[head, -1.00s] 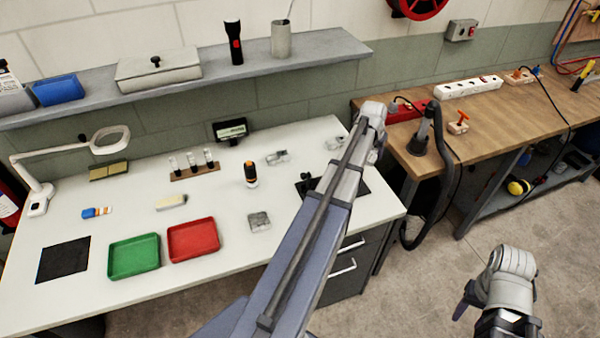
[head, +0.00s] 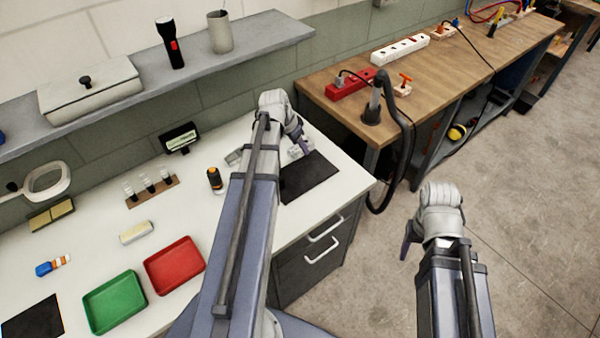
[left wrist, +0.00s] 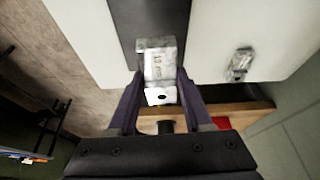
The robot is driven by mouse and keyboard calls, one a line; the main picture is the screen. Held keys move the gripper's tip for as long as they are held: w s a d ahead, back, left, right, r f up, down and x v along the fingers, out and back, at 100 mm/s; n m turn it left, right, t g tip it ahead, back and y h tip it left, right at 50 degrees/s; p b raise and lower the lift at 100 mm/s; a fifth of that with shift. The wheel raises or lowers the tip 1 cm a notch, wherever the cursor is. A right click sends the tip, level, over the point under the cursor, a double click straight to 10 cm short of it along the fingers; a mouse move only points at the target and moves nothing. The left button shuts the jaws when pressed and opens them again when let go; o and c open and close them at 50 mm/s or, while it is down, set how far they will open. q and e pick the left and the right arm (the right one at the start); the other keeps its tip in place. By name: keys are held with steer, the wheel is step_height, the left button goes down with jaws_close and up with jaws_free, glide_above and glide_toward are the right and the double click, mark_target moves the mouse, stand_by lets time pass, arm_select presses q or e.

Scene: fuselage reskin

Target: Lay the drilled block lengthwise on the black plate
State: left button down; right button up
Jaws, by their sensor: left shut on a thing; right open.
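The drilled block (left wrist: 160,72) is a pale grey metal piece with markings and a dark hole in its near face. My left gripper (left wrist: 158,98) is shut on it, a finger on each side. In the left wrist view the block overlaps the end of the black plate (left wrist: 148,18); I cannot tell its height above it. In the head view the black plate (head: 311,180) lies at the table's right end, with my left gripper (head: 305,148) at its far side; the held block is not clear there. My right gripper (head: 408,240) is open and empty over the floor.
Another grey metal block (left wrist: 240,63) lies on the white table beside the plate. A red tray (head: 174,266), a green tray (head: 115,301) and an orange-black bottle (head: 215,181) stand to the left. A wooden bench (head: 435,75) with a hose adjoins the table's right end.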

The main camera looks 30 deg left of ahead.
arm_select(q)
steer(key=shift+s+d+r+m, duration=0.1)
steer(key=shift+s+d+m, duration=0.2)
steer(key=shift+s+d, duration=0.05)
steer(key=b, duration=0.6)
glide_above(304, 172)
steer(key=s, duration=0.1)
steer(key=f, duration=0.6)
steer(key=shift+s+a+f, duration=0.2)
steer(key=shift+a, duration=0.15)
step_height(304, 172, down, 4)
steer(key=b, duration=0.4)
steer(key=shift+r, duration=0.15)
steer(key=shift+c, duration=1.6)
jaws_free()
